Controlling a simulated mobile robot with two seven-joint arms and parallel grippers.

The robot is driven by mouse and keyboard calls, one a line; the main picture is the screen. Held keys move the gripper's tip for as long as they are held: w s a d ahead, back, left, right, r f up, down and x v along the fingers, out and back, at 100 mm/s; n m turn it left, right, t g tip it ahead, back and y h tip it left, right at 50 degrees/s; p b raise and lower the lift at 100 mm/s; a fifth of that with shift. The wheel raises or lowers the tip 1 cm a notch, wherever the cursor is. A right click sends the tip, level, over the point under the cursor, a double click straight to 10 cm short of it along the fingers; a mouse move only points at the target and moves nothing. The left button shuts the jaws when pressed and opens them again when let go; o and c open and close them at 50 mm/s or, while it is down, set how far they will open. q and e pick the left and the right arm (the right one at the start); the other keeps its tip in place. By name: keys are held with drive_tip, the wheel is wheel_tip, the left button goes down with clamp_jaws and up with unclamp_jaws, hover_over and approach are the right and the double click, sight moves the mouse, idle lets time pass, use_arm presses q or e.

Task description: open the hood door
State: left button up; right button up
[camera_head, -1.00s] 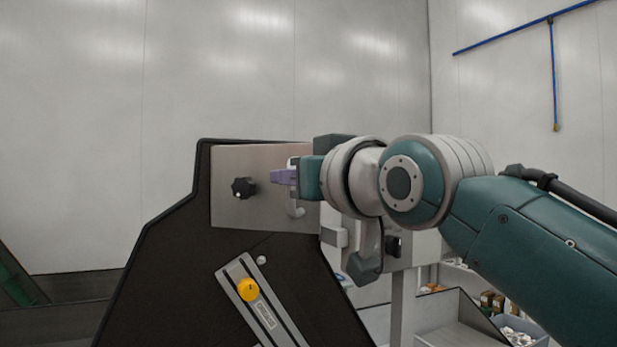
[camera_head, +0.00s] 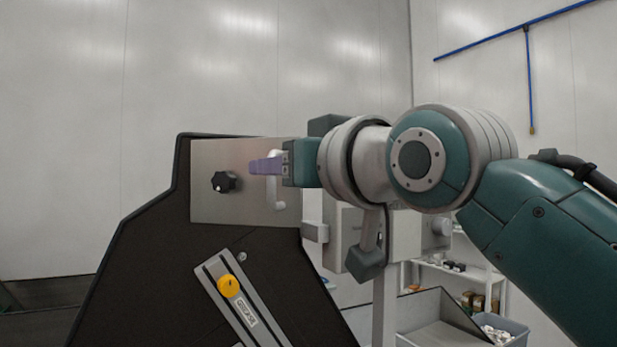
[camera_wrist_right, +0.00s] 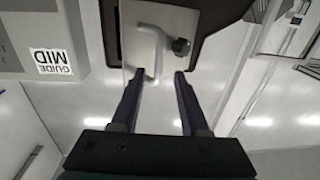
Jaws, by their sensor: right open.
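The hood door looks to be a flat metal panel (camera_head: 240,205) with a white bar handle (camera_head: 279,195) and a black knob (camera_head: 223,182). It is set on the upper part of a dark cabinet (camera_head: 150,260). In the right wrist view the panel (camera_wrist_right: 178,15), handle (camera_wrist_right: 156,50) and knob (camera_wrist_right: 181,47) lie ahead of the fingers. My right gripper (camera_head: 262,167) is open at the upper part of the handle, its purple fingers partly covering it. In the wrist view the handle lines up between the two fingertips (camera_wrist_right: 159,77); contact cannot be told. My left gripper is out of view.
A slotted bar with a yellow knob (camera_head: 230,286) is on the cabinet below the panel. A grey box on a post (camera_head: 345,240) stands right of the cabinet, under my right wrist. Grey bins (camera_head: 440,320) and a shelf are at lower right.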

drive_tip(key=b+v, duration=0.3)
drive_tip(key=v, duration=0.4)
idle(0.4)
